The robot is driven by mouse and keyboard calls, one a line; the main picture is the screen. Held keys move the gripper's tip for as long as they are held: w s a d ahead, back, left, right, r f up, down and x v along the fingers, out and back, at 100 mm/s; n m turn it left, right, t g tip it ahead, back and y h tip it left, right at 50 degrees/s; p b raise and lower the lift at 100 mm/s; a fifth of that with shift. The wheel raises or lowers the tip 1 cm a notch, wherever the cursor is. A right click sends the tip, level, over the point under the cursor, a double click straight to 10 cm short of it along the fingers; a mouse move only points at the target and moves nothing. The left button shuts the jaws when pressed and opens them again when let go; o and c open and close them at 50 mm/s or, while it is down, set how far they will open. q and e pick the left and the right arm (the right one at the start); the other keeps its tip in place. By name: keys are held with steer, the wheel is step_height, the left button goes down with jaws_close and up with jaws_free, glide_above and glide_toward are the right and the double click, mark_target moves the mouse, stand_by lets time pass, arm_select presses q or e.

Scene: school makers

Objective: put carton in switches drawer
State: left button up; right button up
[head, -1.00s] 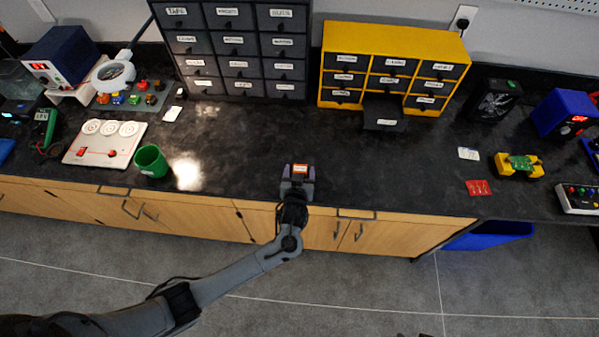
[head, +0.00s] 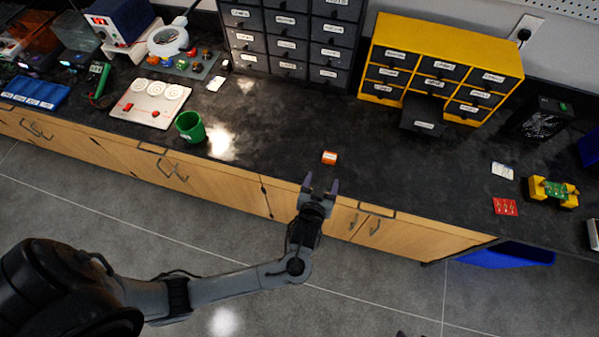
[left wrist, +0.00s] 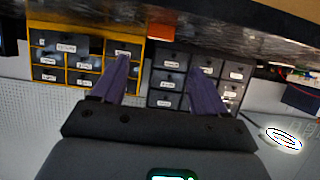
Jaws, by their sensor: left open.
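The carton (head: 329,157), a small orange box with a pale patch, lies on the dark counter near its front edge. It also shows as an orange block in the left wrist view (left wrist: 162,31), beyond the fingertips. My left gripper (head: 320,184) is open and empty at the counter's front edge, just short of the carton and apart from it. A bottom-row middle drawer (head: 423,118) of the yellow cabinet (head: 450,46) stands pulled out. Its label is too small to read, so I cannot tell whether it is the switches drawer. My right gripper is not in view.
A dark drawer cabinet (head: 287,43) stands at the back. A green cup (head: 190,126) is left of the carton. A red card (head: 505,207) and a yellow-green device (head: 553,191) lie right. The counter between carton and open drawer is clear.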

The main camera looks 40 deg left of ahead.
arm_select(q)
steer(key=s+d+m+g+h, duration=0.1)
steer(key=s+g+h, duration=0.3)
steer(key=s, duration=0.4)
steer(key=shift+f+m+h, duration=0.25)
steer(key=shift+m+h, duration=0.15)
steer(key=shift+m, duration=0.3)
steer(key=s+a+r+m+g, duration=0.1)
steer(key=s, duration=0.3)
steer(key=s+a+r+m+g, duration=0.1)
steer(key=s+a+r+g, duration=0.1)
steer(key=s, duration=0.3)
steer(key=s+a+r+m+g, duration=0.1)
steer(key=s+a+g, duration=0.1)
steer(key=s, duration=0.2)
steer(key=shift+s+r+m, duration=0.2)
steer(key=shift+s+m, duration=0.15)
steer(key=shift+m, duration=0.05)
steer(key=shift+c, duration=0.7)
